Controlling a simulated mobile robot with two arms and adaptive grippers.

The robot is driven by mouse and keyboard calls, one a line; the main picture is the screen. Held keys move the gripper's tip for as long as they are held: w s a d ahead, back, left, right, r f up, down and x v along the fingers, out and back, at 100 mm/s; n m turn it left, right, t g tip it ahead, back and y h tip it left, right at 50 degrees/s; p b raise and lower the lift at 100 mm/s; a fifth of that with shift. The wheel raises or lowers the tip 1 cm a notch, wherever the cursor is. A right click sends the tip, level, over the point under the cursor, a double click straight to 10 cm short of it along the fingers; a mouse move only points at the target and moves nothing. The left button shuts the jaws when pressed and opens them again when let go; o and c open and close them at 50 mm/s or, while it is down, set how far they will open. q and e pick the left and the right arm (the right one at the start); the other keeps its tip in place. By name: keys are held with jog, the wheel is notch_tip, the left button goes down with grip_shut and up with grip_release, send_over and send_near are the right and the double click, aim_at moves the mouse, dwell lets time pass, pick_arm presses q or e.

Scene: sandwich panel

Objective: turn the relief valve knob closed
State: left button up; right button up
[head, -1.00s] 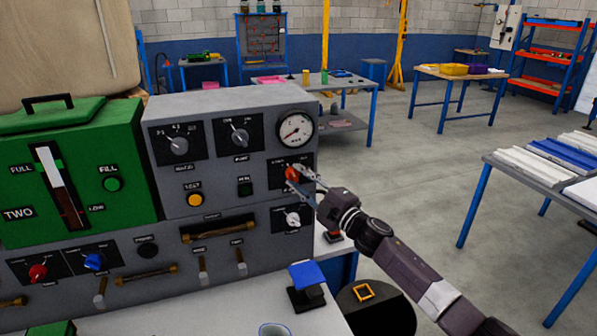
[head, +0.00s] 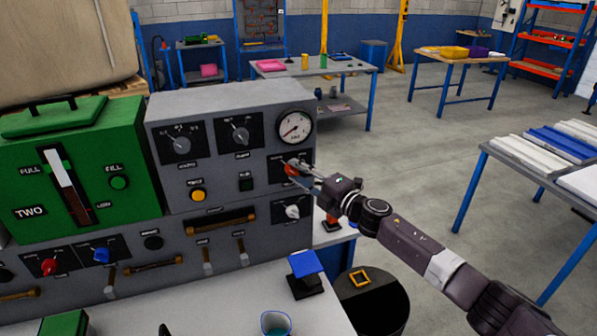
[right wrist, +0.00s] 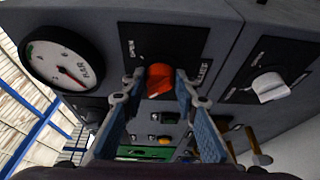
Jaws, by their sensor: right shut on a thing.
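The orange-red knob (head: 291,170) sits on a black plate at the right of the grey panel (head: 222,112), below the pressure gauge (head: 294,126). I take it as the relief valve knob; its lettering is hard to read. My right gripper (head: 303,172) reaches it from the right and partly hides it. In the right wrist view, the knob (right wrist: 160,80) lies between the blue-padded fingertips of my right gripper (right wrist: 160,85), which is shut on it. The knob's exact setting cannot be read. My left gripper is not in view.
A white knob (head: 292,211) is just below the held knob. The green unit (head: 85,160) stands left. A blue-topped block (head: 305,271) and a cup (head: 274,323) are on the bench in front. Open floor lies right of the panel.

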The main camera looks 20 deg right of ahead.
jog(key=shift+f, duration=0.1)
jog(key=o, duration=1.2)
jog(key=shift+c, duration=0.2)
jog(key=v, duration=1.2)
